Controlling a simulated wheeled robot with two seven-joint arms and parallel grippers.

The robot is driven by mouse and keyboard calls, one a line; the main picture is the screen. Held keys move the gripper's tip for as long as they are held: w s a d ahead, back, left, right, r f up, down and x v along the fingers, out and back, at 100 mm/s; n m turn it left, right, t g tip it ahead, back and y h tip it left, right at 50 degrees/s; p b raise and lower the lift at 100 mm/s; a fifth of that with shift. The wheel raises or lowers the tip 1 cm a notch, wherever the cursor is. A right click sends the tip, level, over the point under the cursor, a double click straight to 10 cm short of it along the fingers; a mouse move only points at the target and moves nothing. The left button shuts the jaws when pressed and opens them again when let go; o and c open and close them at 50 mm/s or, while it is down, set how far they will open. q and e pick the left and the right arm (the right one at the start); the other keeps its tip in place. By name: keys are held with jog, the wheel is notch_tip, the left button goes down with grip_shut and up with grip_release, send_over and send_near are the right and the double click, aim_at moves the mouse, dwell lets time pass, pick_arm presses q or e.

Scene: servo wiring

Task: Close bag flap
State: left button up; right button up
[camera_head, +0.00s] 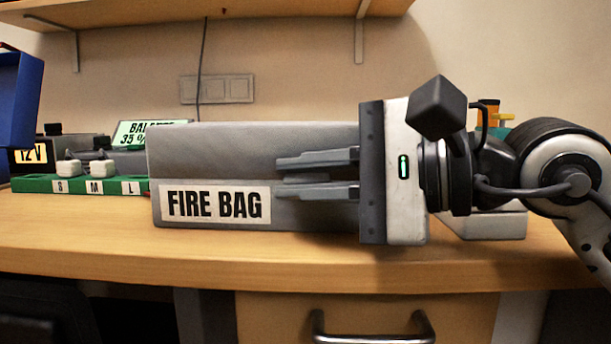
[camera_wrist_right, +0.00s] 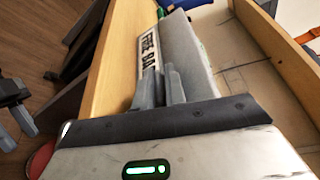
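The grey fire bag (camera_head: 245,150) stands on the desk in the middle of the head view, its white "FIRE BAG" label facing me. A grey panel rises above the label; I cannot tell how far this flap is folded. The bag also shows in the right wrist view (camera_wrist_right: 185,55). My right gripper (camera_head: 282,177) comes in from the right, in front of the bag's right half, and hides part of it. A dark two-pronged shape (camera_wrist_right: 18,108) in the wrist view may be my left gripper.
A green strip (camera_head: 105,186) marked S, M, L, a 12 V unit (camera_head: 30,157) and a balance display (camera_head: 135,133) stand left of the bag. A blue bin (camera_head: 18,100) is at far left. A grey box (camera_head: 490,223) is behind my right wrist. The desk's front strip is clear.

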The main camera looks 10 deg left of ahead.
jog(key=o, duration=0.3)
jog(key=shift+w+f, duration=0.2)
jog(key=shift+f, duration=0.35)
jog(key=shift+r, duration=0.15)
jog(key=shift+d, duration=0.1)
jog(key=shift+d+r, duration=0.1)
jog(key=shift+d, duration=0.1)
pick_arm(q)
jog(key=shift+s+a+f+g+y+p, duration=0.15)
jog(key=shift+f+g+y+p, duration=0.35)
jog(key=shift+p, duration=0.5)
pick_arm(e)
jog(key=v, duration=1.5)
jog(key=shift+s+r, duration=0.2)
jog(key=shift+s, duration=0.05)
pick_arm(q)
jog(key=shift+f+m, duration=0.15)
jog(key=shift+m, duration=0.15)
pick_arm(e)
jog(key=shift+d, duration=0.1)
